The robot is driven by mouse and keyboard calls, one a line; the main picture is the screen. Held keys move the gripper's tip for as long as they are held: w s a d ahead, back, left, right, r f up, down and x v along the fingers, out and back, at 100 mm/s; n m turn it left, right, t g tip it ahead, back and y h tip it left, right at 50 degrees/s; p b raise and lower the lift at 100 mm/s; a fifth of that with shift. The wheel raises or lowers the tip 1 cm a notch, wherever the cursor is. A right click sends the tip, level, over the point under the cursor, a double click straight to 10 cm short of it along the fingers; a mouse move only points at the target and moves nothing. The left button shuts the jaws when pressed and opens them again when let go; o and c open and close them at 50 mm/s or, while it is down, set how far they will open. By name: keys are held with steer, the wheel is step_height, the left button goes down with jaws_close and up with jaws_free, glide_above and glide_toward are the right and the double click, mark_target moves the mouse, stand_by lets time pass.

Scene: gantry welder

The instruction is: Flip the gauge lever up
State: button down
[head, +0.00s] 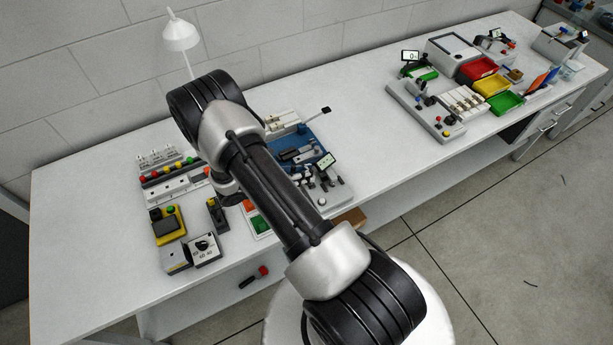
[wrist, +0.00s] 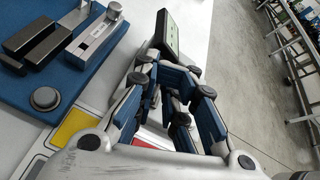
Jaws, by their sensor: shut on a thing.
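The gauge shows a dark-framed green display (wrist: 172,38) just beyond my fingers in the wrist view. In the head view the same display (head: 326,160) stands at the right of the near blue fixture. My gripper (wrist: 170,84) has its blue-padded fingers drawn together in front of and below the display. It is shut on the gauge lever, which is mostly hidden between the fingers, so its angle cannot be told. In the head view my arm hides much of the gripper and part of the gauge station.
A blue plate (wrist: 22,88) with dark and silver blocks and a round grey knob (wrist: 45,98) lies left of my fingers. The bench (head: 95,220) holds a yellow device (head: 168,226) and a lamp (head: 181,38). Another station (head: 440,115) stands right; bare bench separates them.

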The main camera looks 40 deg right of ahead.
steer(key=shift+w+d+f+n+g+b, duration=0.2)
steer(key=shift+w+n+g+b, duration=0.35)
steer(key=shift+n+g, duration=0.2)
steer(key=c, duration=1.8)
jaws_free()
steer(key=shift+a, duration=0.15)
steer(key=v, duration=1.2)
steer(key=shift+r, duration=0.15)
